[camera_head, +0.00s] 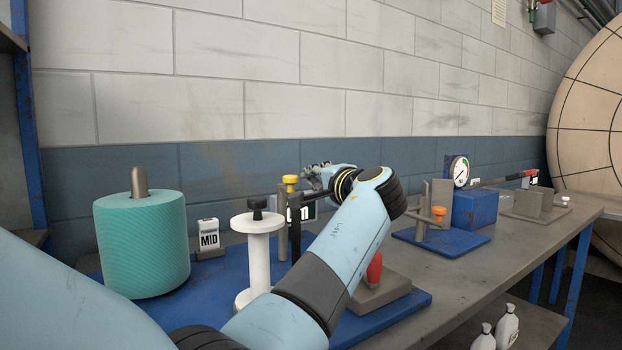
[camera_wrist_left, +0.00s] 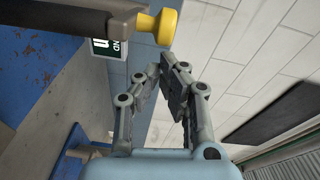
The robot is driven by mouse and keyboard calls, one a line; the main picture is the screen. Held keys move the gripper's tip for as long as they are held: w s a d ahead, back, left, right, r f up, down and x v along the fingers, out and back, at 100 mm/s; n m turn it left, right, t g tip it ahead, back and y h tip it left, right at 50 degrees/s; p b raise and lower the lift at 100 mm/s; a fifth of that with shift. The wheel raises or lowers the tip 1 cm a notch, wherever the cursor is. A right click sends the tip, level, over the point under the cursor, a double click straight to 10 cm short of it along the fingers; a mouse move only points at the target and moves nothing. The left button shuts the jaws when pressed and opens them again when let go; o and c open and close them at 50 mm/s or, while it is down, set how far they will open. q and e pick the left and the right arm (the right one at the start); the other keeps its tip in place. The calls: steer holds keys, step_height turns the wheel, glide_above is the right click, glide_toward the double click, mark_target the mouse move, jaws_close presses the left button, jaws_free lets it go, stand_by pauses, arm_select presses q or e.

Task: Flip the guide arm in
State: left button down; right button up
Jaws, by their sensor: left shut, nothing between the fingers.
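The guide arm appears to be the dark bar (camera_wrist_left: 70,24) with a yellow knob (camera_wrist_left: 157,25) at its end in the left wrist view. My left gripper (camera_head: 312,176) is just right of the knob in the head view, partly hidden by my own arm. In the left wrist view the fingers (camera_wrist_left: 168,66) are together and empty, close to the knob with a small gap showing. My right gripper is not in view.
A red-handled lever (camera_head: 374,270) is right of my arm. A gauge (camera_head: 460,171) on a blue box and an orange knob (camera_head: 439,211) stand farther right.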

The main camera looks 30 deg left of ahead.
arm_select(q)
steer(key=s+t+p, duration=0.1)
steer(key=s+a+m+h+p, duration=0.1)
steer(key=p, duration=0.1)
steer(key=shift+s+m+t+p, duration=0.3)
steer(key=shift+s+t, duration=0.05)
steer(key=shift+t, duration=0.05)
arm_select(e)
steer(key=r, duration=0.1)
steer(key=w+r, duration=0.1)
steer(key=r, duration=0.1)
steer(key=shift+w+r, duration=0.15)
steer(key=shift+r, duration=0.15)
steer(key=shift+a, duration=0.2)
arm_select(q)
steer(key=shift+w+d, duration=0.1)
steer(key=shift+w, duration=0.05)
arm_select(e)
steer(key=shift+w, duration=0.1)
